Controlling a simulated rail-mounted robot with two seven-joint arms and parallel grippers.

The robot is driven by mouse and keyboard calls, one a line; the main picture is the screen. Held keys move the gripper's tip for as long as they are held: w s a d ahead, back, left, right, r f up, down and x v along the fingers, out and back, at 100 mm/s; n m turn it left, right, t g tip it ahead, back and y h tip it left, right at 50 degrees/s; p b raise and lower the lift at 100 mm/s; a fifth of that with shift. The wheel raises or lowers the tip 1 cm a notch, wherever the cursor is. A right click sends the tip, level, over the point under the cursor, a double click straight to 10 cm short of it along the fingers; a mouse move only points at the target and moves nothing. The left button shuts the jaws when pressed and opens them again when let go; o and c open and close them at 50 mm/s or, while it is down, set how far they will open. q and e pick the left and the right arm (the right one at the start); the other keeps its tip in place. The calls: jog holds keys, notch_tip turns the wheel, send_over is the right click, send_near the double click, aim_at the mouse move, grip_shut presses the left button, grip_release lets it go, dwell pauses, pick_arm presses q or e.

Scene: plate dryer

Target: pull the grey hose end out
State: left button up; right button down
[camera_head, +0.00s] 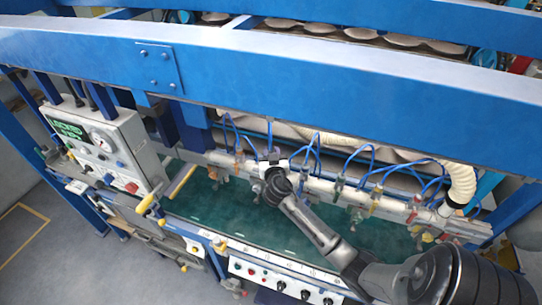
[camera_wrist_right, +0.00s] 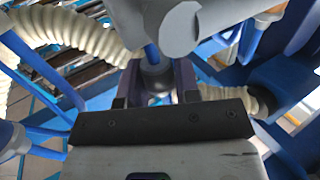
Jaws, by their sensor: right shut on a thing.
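My right gripper (camera_head: 275,172) reaches up to the pale pipe row (camera_head: 325,187) under the blue beam. In the right wrist view its two dark fingers (camera_wrist_right: 154,88) stand either side of a grey hose end (camera_wrist_right: 156,76) and are shut on it. A thin blue hose (camera_wrist_right: 152,54) runs into the top of this hose end. A rounded light grey part (camera_wrist_right: 172,22) hides the upper stretch of the hose. I cannot tell whether the hose end is still seated in its socket. My left gripper is not in view.
Several thin blue hoses (camera_head: 316,148) and coloured valves (camera_head: 375,207) line the pipe row beside my gripper. A ribbed cream hose (camera_head: 461,182) hangs at the right. A control box (camera_head: 104,143) stands at the left. The green surface (camera_head: 215,205) below is mostly clear.

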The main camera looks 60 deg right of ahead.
jog(key=shift+r, duration=0.35)
jog(key=c, duration=1.2)
grip_release()
jog(key=shift+c, duration=0.2)
jog(key=o, duration=0.4)
jog(key=shift+f, duration=0.1)
jog(key=shift+s+a+f, duration=0.1)
jog(key=shift+s+a, duration=0.1)
jog(key=shift+a, duration=0.05)
jog(key=b+v, duration=0.3)
jog(key=v, duration=1)
jog(key=shift+b, duration=0.35)
